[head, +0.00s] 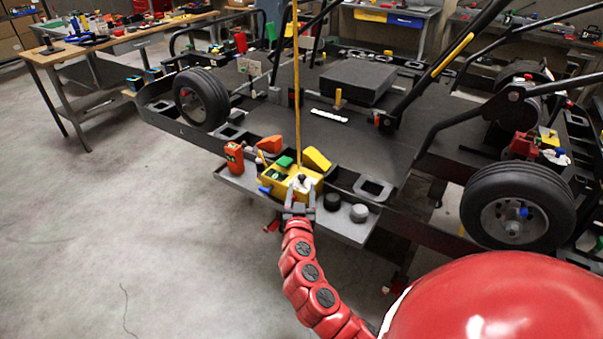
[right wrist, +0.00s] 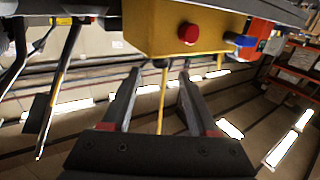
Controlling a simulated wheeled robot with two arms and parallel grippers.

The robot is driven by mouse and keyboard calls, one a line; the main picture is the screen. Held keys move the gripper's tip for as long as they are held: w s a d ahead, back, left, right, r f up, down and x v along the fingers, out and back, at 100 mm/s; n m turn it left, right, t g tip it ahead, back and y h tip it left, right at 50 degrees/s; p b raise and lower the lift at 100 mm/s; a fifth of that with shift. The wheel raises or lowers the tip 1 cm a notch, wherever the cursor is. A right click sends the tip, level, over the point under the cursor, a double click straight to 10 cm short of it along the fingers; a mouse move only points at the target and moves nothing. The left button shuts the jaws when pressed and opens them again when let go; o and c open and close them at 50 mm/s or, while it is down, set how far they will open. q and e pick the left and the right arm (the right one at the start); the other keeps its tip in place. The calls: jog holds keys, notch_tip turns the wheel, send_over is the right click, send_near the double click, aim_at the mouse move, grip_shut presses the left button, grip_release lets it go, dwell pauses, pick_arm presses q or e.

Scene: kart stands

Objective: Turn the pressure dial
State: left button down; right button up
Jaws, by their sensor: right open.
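A yellow control box (head: 279,182) sits on a grey tray at the kart's front edge. A small dark knob (head: 301,179) shows on it and may be the pressure dial; its setting cannot be read. My right gripper (head: 299,208) is open and empty in front of the box, just below the knob. In the right wrist view, the box (right wrist: 165,30) fills the top with a red button (right wrist: 188,33) on its face. My left gripper is not in view.
A red-orange device (head: 234,158) stands left of the box. Two round pieces, one black (head: 332,201) and one grey (head: 359,213), lie to its right on the tray (head: 345,230). A yellow pole (head: 297,90) rises behind the box. Open floor (head: 120,220) lies at left.

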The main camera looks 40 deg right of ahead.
aim_at(302, 179)
jog(key=p+x, duration=0.1)
jog(key=x, duration=0.5)
jog(key=shift+w, duration=0.25)
grip_shut()
